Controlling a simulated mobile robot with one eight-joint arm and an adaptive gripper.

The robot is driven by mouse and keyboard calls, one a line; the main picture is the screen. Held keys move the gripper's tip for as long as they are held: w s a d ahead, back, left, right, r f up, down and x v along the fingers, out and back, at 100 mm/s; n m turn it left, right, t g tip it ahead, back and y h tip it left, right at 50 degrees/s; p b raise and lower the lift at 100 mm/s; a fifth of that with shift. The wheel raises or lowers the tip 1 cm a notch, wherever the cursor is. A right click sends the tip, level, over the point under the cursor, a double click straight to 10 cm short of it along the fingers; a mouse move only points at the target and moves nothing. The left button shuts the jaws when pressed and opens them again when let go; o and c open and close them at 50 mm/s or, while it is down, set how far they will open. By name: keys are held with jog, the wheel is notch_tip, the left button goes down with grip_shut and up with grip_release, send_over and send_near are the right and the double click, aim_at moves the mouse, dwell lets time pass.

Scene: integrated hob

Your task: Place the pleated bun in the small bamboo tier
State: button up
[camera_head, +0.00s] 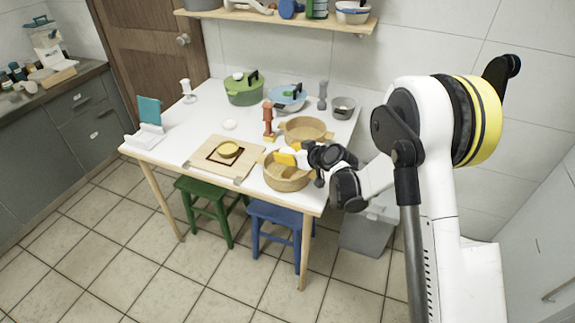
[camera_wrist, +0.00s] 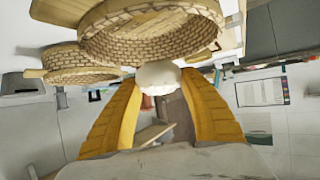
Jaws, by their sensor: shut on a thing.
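My gripper (camera_wrist: 160,100) is shut on a pale, rounded pleated bun (camera_wrist: 158,77), held between its yellow fingertips in the wrist view. In the head view my gripper (camera_head: 284,157) is at the back rim of the front bamboo tier (camera_head: 287,184), and I cannot make out the bun there. A second bamboo tier (camera_head: 304,130) stands behind it and looks slightly wider. In the wrist view one woven tier (camera_wrist: 150,40) is close to the bun and another (camera_wrist: 78,75) is further left. I cannot tell whether the bun is over or beside the near tier.
A green pot (camera_head: 244,92), a blue-and-white pot (camera_head: 287,101) and a grey bowl (camera_head: 343,107) are at the back.

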jog(key=shift+f+b, duration=1)
jog(key=shift+f, duration=0.95)
jog(key=shift+f, duration=0.1)
jog(key=shift+f+b, duration=0.55)
jog(key=shift+b, duration=0.05)
jog(key=o, duration=1.1)
jog(key=shift+r, duration=0.25)
jog(key=p+v, duration=0.1)
jog(key=v, duration=0.3)
jog(key=p+v, duration=0.2)
jog(key=v, duration=0.2)
jog(key=p+v, duration=0.2)
jog(key=v, duration=0.2)
jog(key=shift+d+r, duration=0.1)
jog(key=shift+r, duration=0.3)
